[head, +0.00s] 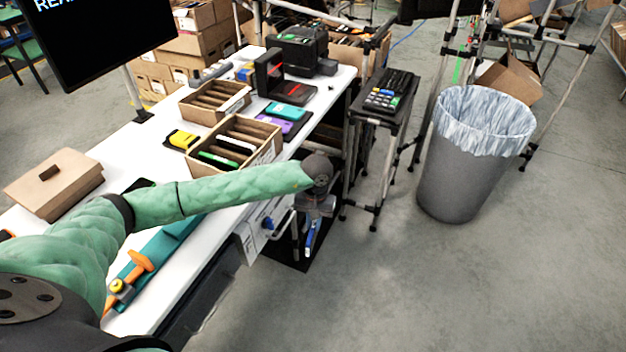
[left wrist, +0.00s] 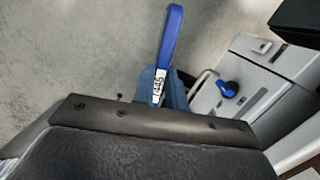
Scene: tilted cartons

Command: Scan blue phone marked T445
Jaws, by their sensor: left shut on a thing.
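The blue phone (left wrist: 168,45) is held edge-on in the left wrist view, with a white label reading about "445" on its side; the first character is hard to read. In the head view its thin blue shape (head: 310,236) hangs below my left gripper (head: 314,222). The gripper is shut on the phone, out past the front edge of the white table and pointing down. A dark part of the gripper hides the phone's lower end in the wrist view. My right gripper is not in view.
The white table (head: 215,222) bears two cardboard boxes (head: 235,143) with dividers, purple and teal phones (head: 282,127), a yellow item (head: 183,139) and a black upright device (head: 268,72). A lined grey bin (head: 463,180) stands right. Floor is open at lower right.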

